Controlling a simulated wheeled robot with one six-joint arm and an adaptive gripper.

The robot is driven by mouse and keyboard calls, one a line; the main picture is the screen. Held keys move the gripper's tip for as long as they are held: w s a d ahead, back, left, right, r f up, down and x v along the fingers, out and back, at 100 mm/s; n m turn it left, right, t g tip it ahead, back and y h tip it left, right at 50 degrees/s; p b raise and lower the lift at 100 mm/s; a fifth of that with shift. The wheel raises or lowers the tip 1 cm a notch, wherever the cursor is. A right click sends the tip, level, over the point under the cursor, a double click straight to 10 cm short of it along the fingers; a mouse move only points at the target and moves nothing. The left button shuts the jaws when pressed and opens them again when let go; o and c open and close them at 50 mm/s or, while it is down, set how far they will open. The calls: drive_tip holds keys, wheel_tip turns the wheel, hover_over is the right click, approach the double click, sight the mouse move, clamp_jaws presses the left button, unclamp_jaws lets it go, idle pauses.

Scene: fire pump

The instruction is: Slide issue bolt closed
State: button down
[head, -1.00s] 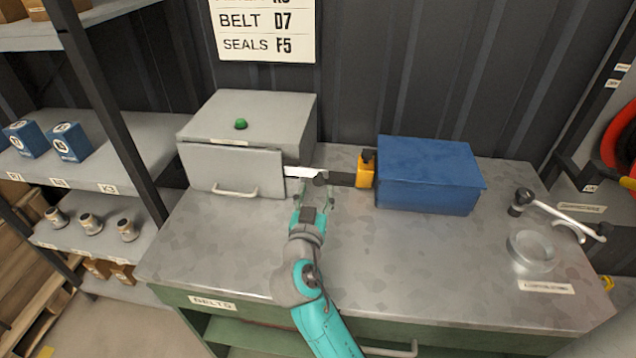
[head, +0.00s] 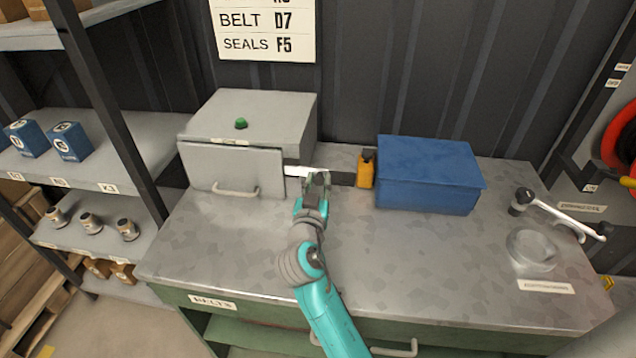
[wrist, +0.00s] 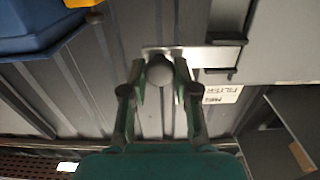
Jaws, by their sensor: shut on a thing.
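The issue bolt (head: 296,171) is a bright flat bar beside the right side of the grey box's front door (head: 230,168). In the wrist view the bolt plate (wrist: 205,57) is silver, with a dark round knob (wrist: 160,70). My gripper (head: 318,178) reaches the bolt from the front. In the wrist view its fingers (wrist: 160,82) stand on either side of the knob, shut on it. The fingers hide part of the bolt in the head view, so how far it is slid is hard to tell.
The bench front is clear.

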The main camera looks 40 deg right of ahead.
sight(302, 171)
drive_tip(key=shift+w+a, duration=1.55)
drive_tip(key=shift+w, duration=0.05)
drive_tip(key=c, duration=0.9)
unclamp_jaws()
drive_tip(key=shift+a, duration=0.1)
drive_tip(key=v, duration=1.2)
